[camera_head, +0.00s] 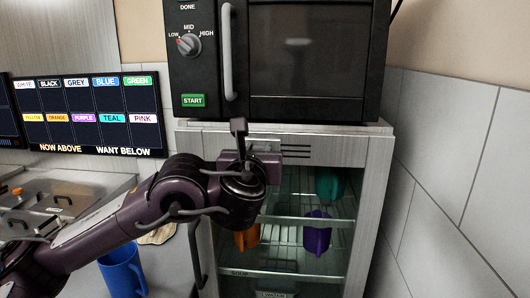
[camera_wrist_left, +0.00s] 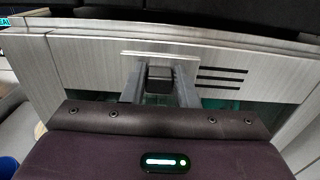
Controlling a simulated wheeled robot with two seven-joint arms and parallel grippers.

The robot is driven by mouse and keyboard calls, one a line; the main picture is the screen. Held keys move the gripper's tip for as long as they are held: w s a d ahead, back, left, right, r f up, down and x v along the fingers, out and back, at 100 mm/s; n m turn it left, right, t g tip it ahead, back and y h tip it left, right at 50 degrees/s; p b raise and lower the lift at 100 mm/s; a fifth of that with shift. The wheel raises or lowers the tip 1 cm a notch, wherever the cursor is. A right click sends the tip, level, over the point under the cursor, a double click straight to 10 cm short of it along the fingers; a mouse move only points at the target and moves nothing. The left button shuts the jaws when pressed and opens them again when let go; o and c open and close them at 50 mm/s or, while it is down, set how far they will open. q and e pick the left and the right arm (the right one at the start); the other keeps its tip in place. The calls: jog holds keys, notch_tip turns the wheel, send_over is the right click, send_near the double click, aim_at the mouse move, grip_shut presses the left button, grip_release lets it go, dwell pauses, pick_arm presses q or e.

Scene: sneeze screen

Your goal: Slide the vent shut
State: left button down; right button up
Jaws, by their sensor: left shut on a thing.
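The vent (camera_head: 297,151) is a set of dark horizontal slots in the grey panel above the glass front of the cabinet. Its slots also show in the left wrist view (camera_wrist_left: 222,78), uncovered to the right of a pale slider plate (camera_wrist_left: 185,60). A dark block-like knob (camera_wrist_left: 159,74) sits below the plate's top edge. My left gripper (camera_wrist_left: 158,90) has its two fingers on either side of this knob and is shut on it. In the head view my left gripper (camera_head: 246,152) is at the panel, left of the slots, and hides part of the slider. My right gripper is out of view.
A black microwave (camera_head: 310,50) stands on the cabinet (camera_head: 372,200), close above my gripper. Orange, purple (camera_head: 317,232) and teal (camera_head: 329,184) mugs are behind the glass. A blue mug (camera_head: 122,270) stands at lower left. A label screen (camera_head: 88,112) is at left.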

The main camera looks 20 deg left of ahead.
pick_arm(q)
jog(key=c, duration=1.4)
grip_release()
jog(key=shift+a, duration=0.15)
jog(key=shift+o, duration=1.4)
jog(key=shift+a, duration=0.1)
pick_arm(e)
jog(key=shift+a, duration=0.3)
pick_arm(q)
jog(key=shift+s, duration=0.1)
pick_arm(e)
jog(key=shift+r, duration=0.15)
pick_arm(q)
jog(key=p+v, duration=0.5)
jog(key=v, duration=0.2)
jog(key=shift+s, duration=0.35)
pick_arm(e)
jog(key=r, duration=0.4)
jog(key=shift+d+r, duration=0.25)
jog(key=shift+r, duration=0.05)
